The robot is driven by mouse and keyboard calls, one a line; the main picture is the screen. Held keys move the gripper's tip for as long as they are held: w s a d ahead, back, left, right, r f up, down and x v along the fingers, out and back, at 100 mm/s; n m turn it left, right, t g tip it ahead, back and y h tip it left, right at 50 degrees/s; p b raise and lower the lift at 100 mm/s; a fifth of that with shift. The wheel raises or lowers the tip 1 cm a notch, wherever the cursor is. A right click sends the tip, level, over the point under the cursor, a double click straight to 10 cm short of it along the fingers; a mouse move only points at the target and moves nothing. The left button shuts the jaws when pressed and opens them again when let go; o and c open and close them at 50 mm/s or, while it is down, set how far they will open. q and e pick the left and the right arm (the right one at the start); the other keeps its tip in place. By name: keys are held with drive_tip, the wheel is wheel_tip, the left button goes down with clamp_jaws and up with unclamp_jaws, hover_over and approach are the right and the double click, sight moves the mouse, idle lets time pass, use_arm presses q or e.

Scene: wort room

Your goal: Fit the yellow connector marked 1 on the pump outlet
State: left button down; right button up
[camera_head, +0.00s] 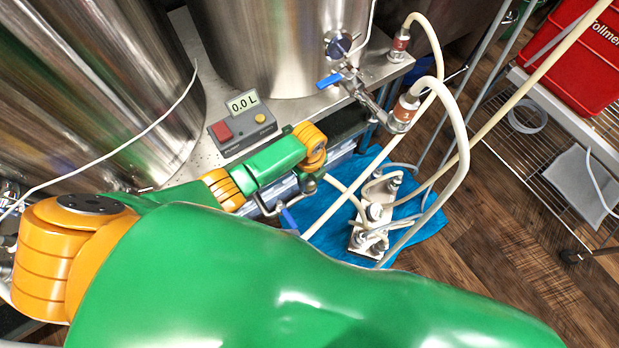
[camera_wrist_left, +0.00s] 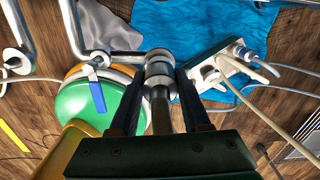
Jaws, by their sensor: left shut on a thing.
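A blue valve handle (camera_head: 288,220) is beside the gripper and also shows in the wrist view (camera_wrist_left: 97,88). I cannot make out a yellow connector, a mark 1, or which part is the pump outlet. My right gripper is not in view.
A white block with fittings and hoses (camera_head: 375,213) lies on a blue cloth (camera_head: 425,229), right of my gripper. A grey control box (camera_head: 243,132) reads 0.0 L. A steel tank (camera_head: 270,45) has a blue-handled valve. Pale hoses (camera_head: 457,125) cross the space.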

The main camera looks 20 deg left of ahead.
use_arm(q)
drive_tip(key=shift+s+a+f, duration=0.1)
drive_tip(key=shift+s+f, duration=0.15)
drive_tip(key=shift+f, duration=0.2)
drive_tip(key=shift+c, duration=1.4)
unclamp_jaws()
